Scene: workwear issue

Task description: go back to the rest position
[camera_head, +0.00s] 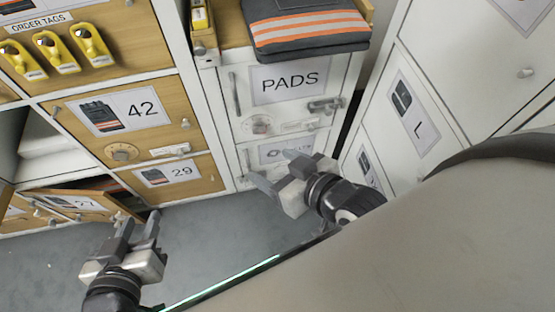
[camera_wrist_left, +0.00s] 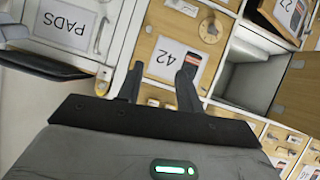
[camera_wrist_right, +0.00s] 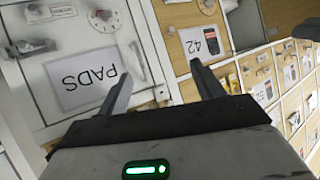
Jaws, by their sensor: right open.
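My left gripper (camera_head: 138,230) is low at the left in the head view, over the grey floor and near the half-open door marked 27. Its two fingers stand apart with nothing between them, as the left wrist view also shows (camera_wrist_left: 160,72). My right gripper (camera_head: 270,167) is near the middle of the head view, in front of the lower door of the white PADS cabinet. Its fingers are spread and empty; they also show in the right wrist view (camera_wrist_right: 161,72). I cannot tell whether it touches the cabinet.
The PADS door (camera_head: 290,88) and doors 42 (camera_head: 127,110) and 29 (camera_head: 168,174) look shut. Door 27 (camera_head: 72,203) stands ajar. Folded dark workwear with orange stripes (camera_head: 305,27) lies on top. Yellow tags (camera_head: 55,50) hang at upper left. Door L (camera_head: 413,117) is at right. The floor (camera_head: 215,235) is clear.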

